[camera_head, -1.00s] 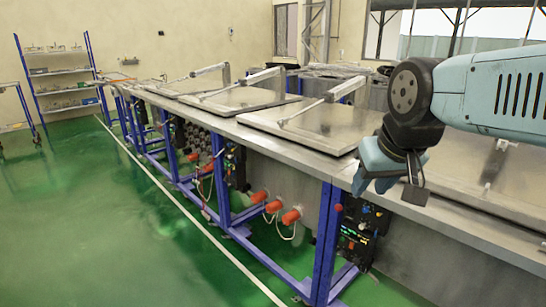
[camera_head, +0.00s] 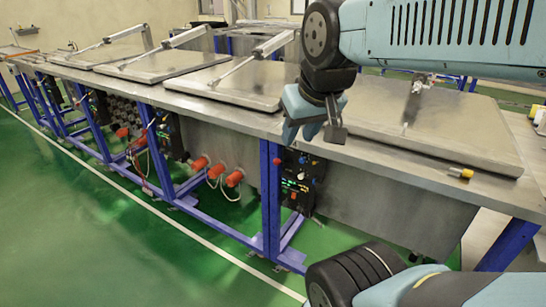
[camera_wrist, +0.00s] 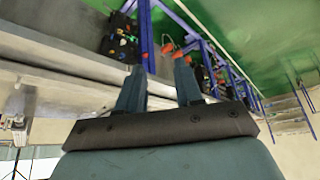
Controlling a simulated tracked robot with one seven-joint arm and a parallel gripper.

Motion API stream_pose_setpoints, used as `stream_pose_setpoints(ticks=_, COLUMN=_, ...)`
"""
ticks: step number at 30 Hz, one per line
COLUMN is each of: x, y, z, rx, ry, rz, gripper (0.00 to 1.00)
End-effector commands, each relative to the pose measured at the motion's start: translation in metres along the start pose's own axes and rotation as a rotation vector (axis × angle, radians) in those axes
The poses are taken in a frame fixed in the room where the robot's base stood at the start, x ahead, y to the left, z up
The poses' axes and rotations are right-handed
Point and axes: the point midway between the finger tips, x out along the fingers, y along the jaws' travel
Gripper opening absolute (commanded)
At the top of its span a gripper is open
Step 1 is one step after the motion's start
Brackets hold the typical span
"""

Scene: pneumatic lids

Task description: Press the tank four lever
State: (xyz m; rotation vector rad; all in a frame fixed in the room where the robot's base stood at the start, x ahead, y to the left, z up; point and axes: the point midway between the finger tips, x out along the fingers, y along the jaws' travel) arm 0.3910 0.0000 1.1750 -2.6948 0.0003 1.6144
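A row of metal tank lids with arms on top lies along the steel bench. The rightmost lid (camera_head: 450,128) is nearest, and the lid to its left (camera_head: 235,84) sits beyond my gripper. A dark control panel (camera_head: 298,182) with green lights and a red knob is under the bench edge, below my gripper; it may also show upside down in the wrist view (camera_wrist: 120,38). Single levers are too small to tell, and I see no tank numbers. My gripper (camera_head: 308,125) hangs before the bench edge, above the panel. In the wrist view its two fingers (camera_wrist: 158,80) stand apart, empty.
A blue leg (camera_head: 270,200) stands just left of the panel. Orange-red valves (camera_head: 216,171) and another panel (camera_head: 167,135) are farther left. A small yellow piece (camera_head: 461,173) sits at the bench's front edge. Green floor (camera_head: 90,225) in front is clear.

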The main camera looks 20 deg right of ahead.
Motion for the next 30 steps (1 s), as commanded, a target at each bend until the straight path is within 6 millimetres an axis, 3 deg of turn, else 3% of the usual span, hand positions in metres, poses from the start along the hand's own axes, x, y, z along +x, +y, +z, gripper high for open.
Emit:
stream_pose_setpoints(ticks=5, x=0.004, y=0.002, z=-0.008, rx=0.028, ry=-0.007, rz=0.001, gripper=0.17)
stream_pose_setpoints(ticks=11, x=0.023, y=0.01, z=-0.034, rx=0.133, ry=-0.024, rz=0.01, gripper=0.0)
stream_pose_setpoints(ticks=30, x=0.121, y=0.041, z=-0.121, rx=0.532, ry=-0.07, rz=0.084, gripper=0.0)
